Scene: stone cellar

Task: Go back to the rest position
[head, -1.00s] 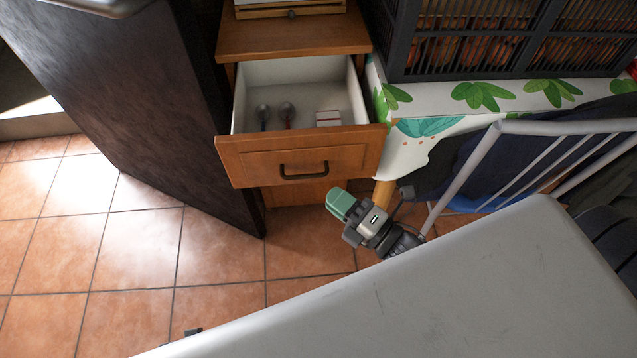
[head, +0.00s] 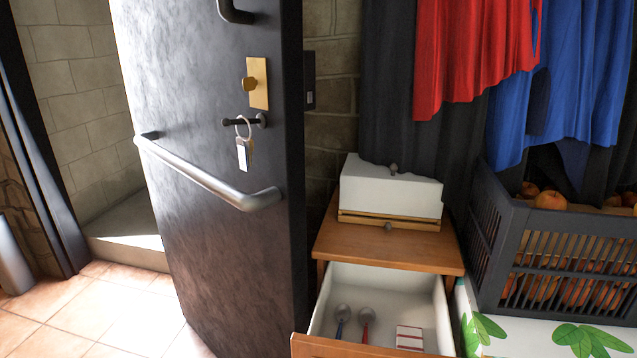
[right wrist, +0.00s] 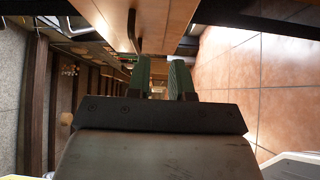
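My right gripper (right wrist: 160,80) shows in the right wrist view with two green fingers. They are apart, with a gap and nothing between them. A wooden drawer front with a dark handle (right wrist: 132,32) is beyond the fingers, toward the top of that view. Neither gripper shows in the head view, and my left gripper is in no view.
The drawer (head: 385,290) stands open, holding two spoons and a small red-and-white box (head: 409,337). A white box (head: 390,188) sits on the cabinet top (head: 385,243). A dark door (head: 210,130) with keys stands left. A crate (head: 555,258) holds orange produce.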

